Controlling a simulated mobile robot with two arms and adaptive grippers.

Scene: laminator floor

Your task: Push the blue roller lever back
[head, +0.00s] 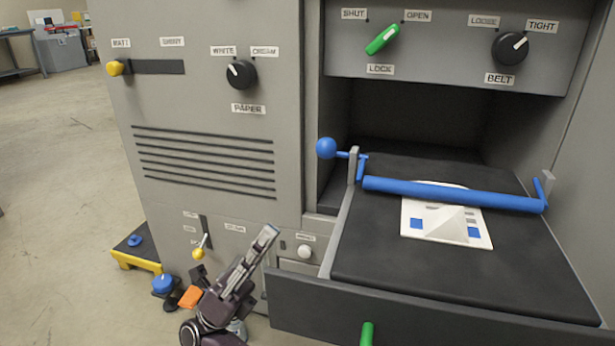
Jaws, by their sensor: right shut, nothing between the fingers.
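The blue roller lever has a round blue ball knob (326,148) at the left of the pulled-out tray. Its short shaft passes through a grey post (353,165). The blue roller bar (455,195) lies across the black tray bed (375,245) and over the back part of a white printed sheet (447,227). My right gripper (268,234) is low in front of the machine, left of the tray, its fingers together and pointing up to the right. It is below the ball knob and apart from it. My left gripper is not in view.
The tray's dark front wall (430,312) with a green handle (367,334) juts out. A yellow-tipped lever (198,253) and a white knob (304,251) are near my right gripper. A yellow step (137,262) stands at the left. Open floor lies further left.

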